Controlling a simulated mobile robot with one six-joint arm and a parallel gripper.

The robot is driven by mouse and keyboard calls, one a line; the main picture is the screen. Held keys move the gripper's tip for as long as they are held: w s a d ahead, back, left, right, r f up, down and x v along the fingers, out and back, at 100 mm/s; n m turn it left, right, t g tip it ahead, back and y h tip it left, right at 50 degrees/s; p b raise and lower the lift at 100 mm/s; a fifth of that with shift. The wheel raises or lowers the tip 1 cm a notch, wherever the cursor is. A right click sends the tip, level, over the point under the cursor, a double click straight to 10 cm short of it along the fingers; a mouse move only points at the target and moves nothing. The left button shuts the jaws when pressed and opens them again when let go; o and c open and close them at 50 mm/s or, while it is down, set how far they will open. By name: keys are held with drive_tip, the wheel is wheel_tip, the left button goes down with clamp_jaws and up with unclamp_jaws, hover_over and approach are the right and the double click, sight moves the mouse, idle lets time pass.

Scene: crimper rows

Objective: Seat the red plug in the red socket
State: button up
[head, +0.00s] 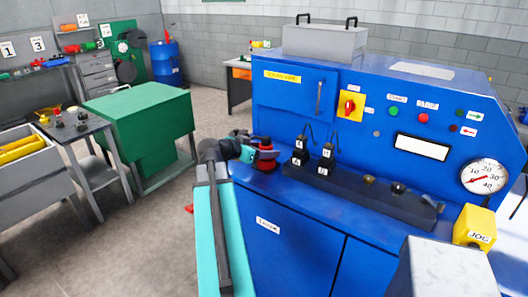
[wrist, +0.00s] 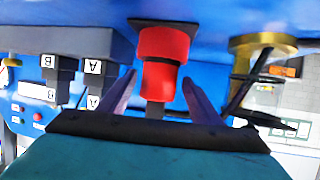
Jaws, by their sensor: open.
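In the wrist view, which is upside down, a narrower red piece with a dark stem, which looks like the red plug (wrist: 160,80), lines up with a wider red collar. This collar looks like the red socket (wrist: 164,43), on a dark square plate. The two meet; how deep the plug sits cannot be told. My gripper (wrist: 157,88) is open, its fingers on either side of the plug with gaps showing. In the head view, my gripper (head: 257,153) is at the left end of the blue machine's ledge, beside the red pieces (head: 265,144), which it partly hides.
The blue machine (head: 290,225) carries a dark rail (head: 345,188) with several lettered blocks, right of my gripper. A brass fitting (wrist: 262,44) with a dark handle stands close by in the wrist view. A yellow JOG box (head: 474,226) is at right. Open floor (head: 130,230) lies left.

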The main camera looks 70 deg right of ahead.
drive_tip(key=b+v, duration=0.3)
drive_tip(key=v, duration=0.8)
drive_tip(key=shift+a+r, duration=0.2)
drive_tip(key=shift+a, duration=0.1)
drive_tip(key=shift+w, duration=0.1)
idle(0.3)
